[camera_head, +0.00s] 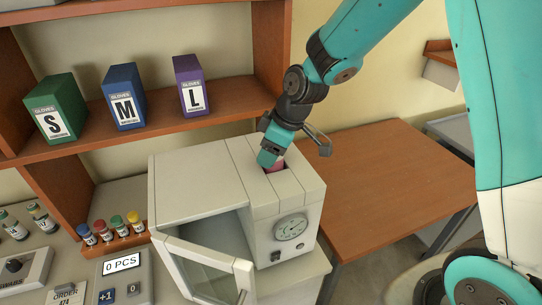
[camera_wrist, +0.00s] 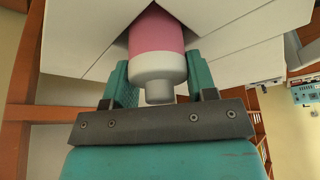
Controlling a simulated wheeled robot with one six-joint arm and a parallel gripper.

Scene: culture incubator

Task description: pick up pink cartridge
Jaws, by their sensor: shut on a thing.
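The pink cartridge (camera_wrist: 157,36) has a pink body and a white end with a small knob. In the wrist view it sits between the two teal fingers of my gripper (camera_wrist: 160,88), which is shut on it. In the head view only a bit of the pink cartridge (camera_head: 277,163) shows beside my gripper (camera_head: 271,158), at an opening in the top of the white incubator (camera_head: 195,175). Its far end is hidden inside the opening. The incubator's glass front door (camera_head: 205,268) stands open.
Green, blue and purple glove boxes (camera_head: 123,96) stand on a wooden shelf (camera_head: 190,130). A rack of small capped vials (camera_head: 112,232) and a counter box reading 0 PCS (camera_head: 122,264) are left of the incubator. A wooden table (camera_head: 385,180) at right is bare.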

